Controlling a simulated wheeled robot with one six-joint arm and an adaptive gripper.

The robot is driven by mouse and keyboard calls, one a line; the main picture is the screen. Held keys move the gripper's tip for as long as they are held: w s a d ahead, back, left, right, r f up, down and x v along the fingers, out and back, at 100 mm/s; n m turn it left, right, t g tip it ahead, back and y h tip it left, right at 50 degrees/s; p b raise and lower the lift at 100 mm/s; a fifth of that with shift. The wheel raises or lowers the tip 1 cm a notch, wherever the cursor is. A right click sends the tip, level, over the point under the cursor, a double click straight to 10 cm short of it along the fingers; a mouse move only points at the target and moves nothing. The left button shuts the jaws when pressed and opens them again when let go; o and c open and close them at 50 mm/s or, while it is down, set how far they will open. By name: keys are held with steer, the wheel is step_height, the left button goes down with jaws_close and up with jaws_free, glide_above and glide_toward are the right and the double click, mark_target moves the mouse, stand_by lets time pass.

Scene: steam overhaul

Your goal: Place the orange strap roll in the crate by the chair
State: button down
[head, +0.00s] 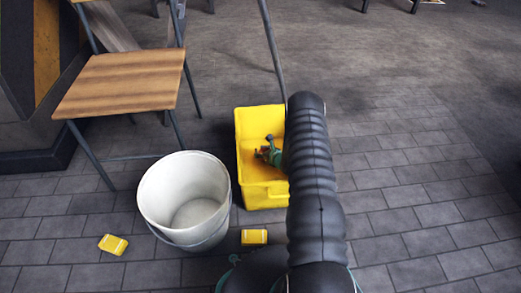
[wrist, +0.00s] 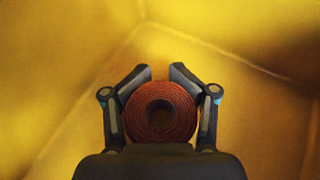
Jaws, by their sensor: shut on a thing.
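The orange strap roll (wrist: 133,119) shows in the wrist view as a reddish-orange coil with a dark round hole. My gripper (wrist: 160,72) is shut on it, with one finger on each side. The yellow crate (head: 264,196) stands on the paved floor beside the chair (head: 118,84). In the head view my gripper (head: 267,153) is over the crate, and the roll is hidden there. The wrist view shows the yellow inside of the crate (wrist: 60,60) around the roll. I cannot tell whether the roll touches the crate's bottom.
A white bucket (head: 184,200) stands left of the crate, close to it. Small yellow packs lie on the floor, one (head: 113,244) left of the bucket and one (head: 254,237) in front of the crate. A thin grey pole (head: 272,45) rises behind the crate. Floor at right is clear.

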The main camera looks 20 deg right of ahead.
steer(key=shift+c, duration=1.5)
jaws_free()
